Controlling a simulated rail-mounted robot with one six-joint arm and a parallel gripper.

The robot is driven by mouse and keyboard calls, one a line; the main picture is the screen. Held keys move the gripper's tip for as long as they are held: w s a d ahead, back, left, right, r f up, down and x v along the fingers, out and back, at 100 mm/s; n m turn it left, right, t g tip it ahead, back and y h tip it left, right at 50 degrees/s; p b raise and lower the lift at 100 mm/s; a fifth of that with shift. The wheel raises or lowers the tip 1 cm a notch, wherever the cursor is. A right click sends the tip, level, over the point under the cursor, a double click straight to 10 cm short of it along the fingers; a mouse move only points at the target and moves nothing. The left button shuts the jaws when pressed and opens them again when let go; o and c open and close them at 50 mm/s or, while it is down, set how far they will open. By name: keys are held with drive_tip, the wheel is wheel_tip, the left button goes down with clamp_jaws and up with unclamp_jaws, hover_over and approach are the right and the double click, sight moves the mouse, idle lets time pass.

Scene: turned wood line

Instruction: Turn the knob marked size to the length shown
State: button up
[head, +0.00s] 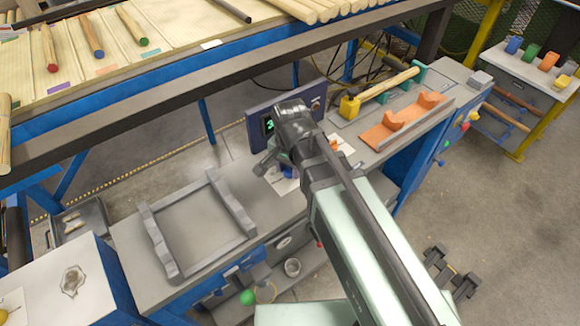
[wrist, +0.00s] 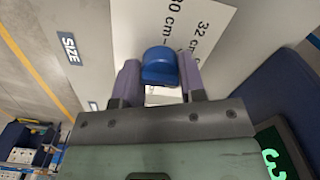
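In the wrist view, a blue knob (wrist: 160,66) sits on a pale panel with a white printed scale (wrist: 205,25). The scale reads 30 cm and 32 cm beside the knob; other marks are partly covered. A SIZE label (wrist: 70,47) is to the left. My gripper (wrist: 160,78) has one finger on each side of the knob, and both appear to touch it. A dark display (wrist: 275,150) shows a green 3 at the right edge; the rest is cut off. In the head view, my wrist partly hides the display (head: 268,125), and the knob is mostly hidden.
A grey cradle frame (head: 160,238) lies on the bench to the left. Orange V-blocks (head: 405,118) and a yellow-ended clamp (head: 380,92) stand to the right. A shelf with turned wood pieces (head: 130,25) runs behind.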

drive_tip(key=shift+c, duration=0.6)
drive_tip(key=shift+n, duration=0.3)
drive_tip(key=n, duration=0.3)
drive_tip(key=shift+n, duration=2.6)
drive_tip(key=o, duration=0.9)
